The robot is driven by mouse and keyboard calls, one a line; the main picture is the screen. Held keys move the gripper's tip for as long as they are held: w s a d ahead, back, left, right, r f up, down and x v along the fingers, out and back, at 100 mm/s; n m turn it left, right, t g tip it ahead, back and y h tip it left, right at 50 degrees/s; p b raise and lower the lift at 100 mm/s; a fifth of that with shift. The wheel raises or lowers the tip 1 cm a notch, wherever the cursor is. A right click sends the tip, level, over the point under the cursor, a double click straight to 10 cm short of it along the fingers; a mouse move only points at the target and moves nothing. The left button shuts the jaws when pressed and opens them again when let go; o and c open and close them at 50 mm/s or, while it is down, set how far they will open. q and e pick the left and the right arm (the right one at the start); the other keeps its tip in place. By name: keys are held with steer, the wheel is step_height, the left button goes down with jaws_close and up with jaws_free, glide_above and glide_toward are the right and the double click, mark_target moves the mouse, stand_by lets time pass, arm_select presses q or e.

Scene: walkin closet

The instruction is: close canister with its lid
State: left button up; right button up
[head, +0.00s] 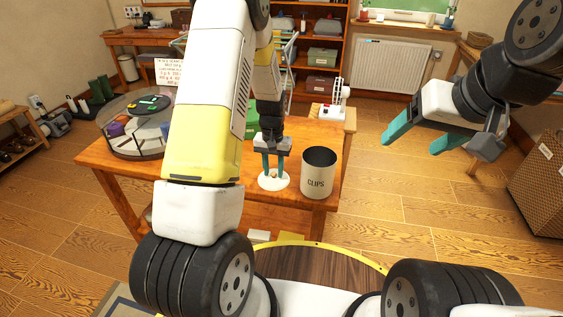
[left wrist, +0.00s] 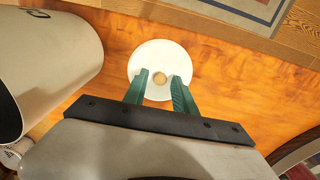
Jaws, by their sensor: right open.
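The white canister (head: 317,181), marked CLIPS, stands upright and uncovered near the front right of the wooden table. Its dark inside shows from above, and part of its side shows in the left wrist view (left wrist: 45,60). The round white lid (head: 269,184) lies flat on the table just left of the canister. In the left wrist view the lid (left wrist: 148,55) has a small tan knob (left wrist: 160,79) at its middle. My left gripper (head: 273,172) points down over the lid, its fingers apart on either side of the knob. My right gripper (head: 412,142) is open and empty, raised right of the table.
A round divided tray (head: 120,148) with small items stands on the table's left. A green object (head: 251,122) is partly hidden behind my left arm. A white device (head: 333,108) stands at the back right. Bare tabletop (head: 215,183) lies left of the lid.

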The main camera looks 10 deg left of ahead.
mark_target(274, 173)
arm_select(q)
jaws_close()
steer(key=shift+r, duration=2.3)
steer(key=shift+r, duration=0.15)
